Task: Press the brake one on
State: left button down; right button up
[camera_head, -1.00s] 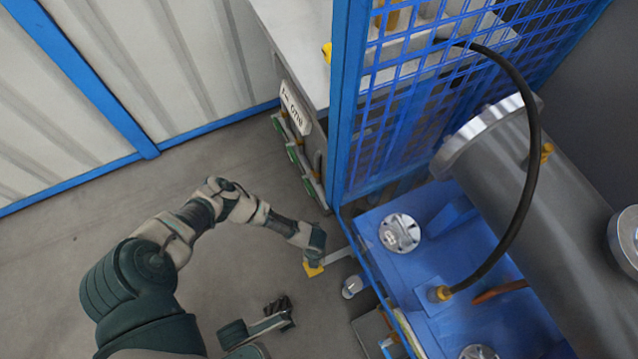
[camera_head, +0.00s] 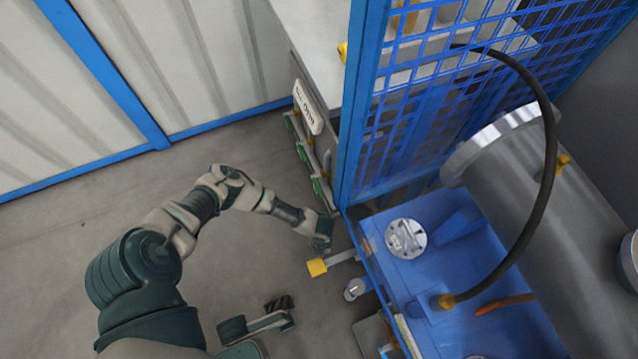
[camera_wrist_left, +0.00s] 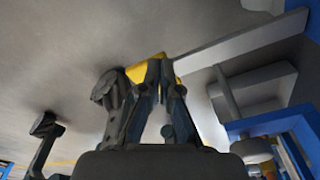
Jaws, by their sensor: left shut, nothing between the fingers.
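A yellow block (camera_head: 317,267) sits on the end of a flat grey lever (camera_head: 342,257) low beside the blue frame; I take it for the brake handle. In the left wrist view the yellow block (camera_wrist_left: 150,70) is right at the fingertips, with the lever (camera_wrist_left: 245,45) running off to the right. My left gripper (camera_head: 321,243) is shut and empty, just above the block in the picture. I cannot tell whether its fingers touch it. A dark, finger-like end (camera_head: 280,303) at the bottom looks like my right gripper; its jaws are unclear.
A blue mesh guard (camera_head: 425,110) and blue machine bed (camera_head: 420,270) stand right of the lever. A white sign (camera_head: 308,107), partly readable as "one", hangs on the cabinet above several green-fronted units. A round metal fitting (camera_head: 355,290) is close by. Floor on the left is clear.

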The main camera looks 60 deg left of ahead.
pick_arm(q)
notch_tip(320, 180, up, 11)
jog(key=a, duration=0.1)
jog(key=shift+w, duration=0.35)
dwell(0.5)
